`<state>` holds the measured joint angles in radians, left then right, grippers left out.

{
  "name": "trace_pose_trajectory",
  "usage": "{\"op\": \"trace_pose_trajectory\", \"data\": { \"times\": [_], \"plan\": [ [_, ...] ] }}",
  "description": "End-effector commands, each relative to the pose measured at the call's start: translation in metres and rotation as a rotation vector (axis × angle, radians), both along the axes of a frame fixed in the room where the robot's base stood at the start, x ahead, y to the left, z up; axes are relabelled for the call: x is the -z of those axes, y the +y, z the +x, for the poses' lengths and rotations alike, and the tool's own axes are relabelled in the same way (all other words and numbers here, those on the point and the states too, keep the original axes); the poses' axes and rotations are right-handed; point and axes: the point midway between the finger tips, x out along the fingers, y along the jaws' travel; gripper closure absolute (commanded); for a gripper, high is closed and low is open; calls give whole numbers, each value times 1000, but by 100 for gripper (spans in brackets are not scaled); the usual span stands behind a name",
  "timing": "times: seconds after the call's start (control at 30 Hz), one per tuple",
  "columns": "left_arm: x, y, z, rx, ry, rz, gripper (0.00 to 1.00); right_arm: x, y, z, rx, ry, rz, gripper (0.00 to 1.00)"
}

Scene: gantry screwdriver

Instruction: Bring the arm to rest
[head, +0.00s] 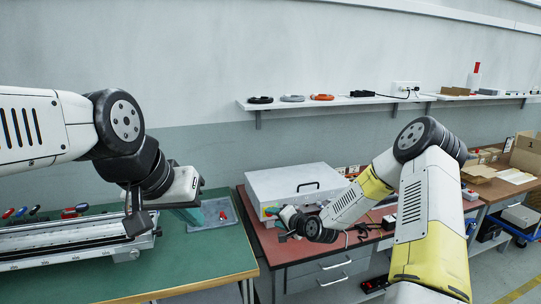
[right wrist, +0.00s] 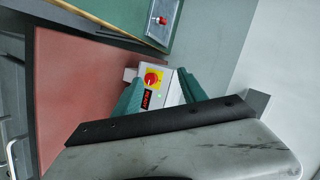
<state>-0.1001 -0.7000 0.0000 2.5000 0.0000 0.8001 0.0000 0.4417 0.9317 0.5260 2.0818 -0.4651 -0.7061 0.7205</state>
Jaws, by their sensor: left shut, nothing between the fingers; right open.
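My left arm reaches in from the left in the head view. Its gripper (head: 190,213) points down over the green workbench (head: 205,262), beside the long metal rail unit (head: 75,245); its fingers are shut with nothing visible between them. My right arm rises from the lower right and bends back to the left. Its gripper (head: 274,212) is at the front left corner of the white lidded case (head: 298,187). In the right wrist view the green fingers (right wrist: 158,80) are apart. A grey control box with a red knob on a yellow plate (right wrist: 153,79) shows between them; contact cannot be told.
The red-topped bench (head: 252,222) with drawers stands right of the green one, with a gap between. A wall shelf (head: 330,101) holds several coils. Cardboard boxes (head: 525,152) stand far right.

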Motion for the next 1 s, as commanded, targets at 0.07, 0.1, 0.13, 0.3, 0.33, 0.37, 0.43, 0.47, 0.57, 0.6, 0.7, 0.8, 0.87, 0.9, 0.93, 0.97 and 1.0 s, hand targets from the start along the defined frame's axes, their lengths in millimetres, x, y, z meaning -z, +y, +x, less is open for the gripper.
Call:
{"op": "trace_pose_trajectory", "data": {
  "times": [0.07,0.1,0.13,0.3,0.33,0.37,0.43,0.47,0.57,0.6,0.7,0.8,0.87,0.9,0.93,0.97,1.0],
  "plan": [
    [0,0,0,0,0,0,100,-23,-8,-8,-48,0,-134,51],
    [0,0,0,0,0,0,100,-33,-13,-13,-67,6,-198,51],
    [0,0,0,0,0,0,100,-40,-17,-17,-81,11,-244,51],
    [0,0,0,0,0,0,100,-88,-43,-47,-139,40,-485,51],
    [0,0,0,0,0,0,100,-97,-49,-53,-145,46,-522,51],
    [0,0,0,0,0,0,100,-106,-53,-60,-152,52,-559,51],
    [0,0,0,0,0,0,100,-128,-65,-78,-165,67,-636,51],
    [0,0,0,0,0,0,100,-137,-70,-86,-168,74,-667,51],
    [0,0,0,0,0,0,100,-167,-85,-117,-181,98,-754,51],
    [0,0,0,0,0,0,100,-179,-91,-130,-184,106,-782,51],
    [0,0,0,0,0,0,100,-207,-103,-167,-198,130,-842,51],
    [0,0,0,0,0,0,100,-230,-113,-208,-213,151,-879,51],
    [0,0,0,0,0,0,100,-242,-117,-234,-228,162,-892,51],
    [0,0,0,0,0,0,100,-248,-119,-251,-239,168,-897,51],
    [0,0,0,0,0,0,100,-253,-121,-265,-248,172,-899,51],
    [0,0,0,0,0,0,100,-257,-122,-277,-257,175,-899,51],
    [0,0,0,0,0,0,100,-260,-123,-293,-272,177,-897,51]
  ]
}}
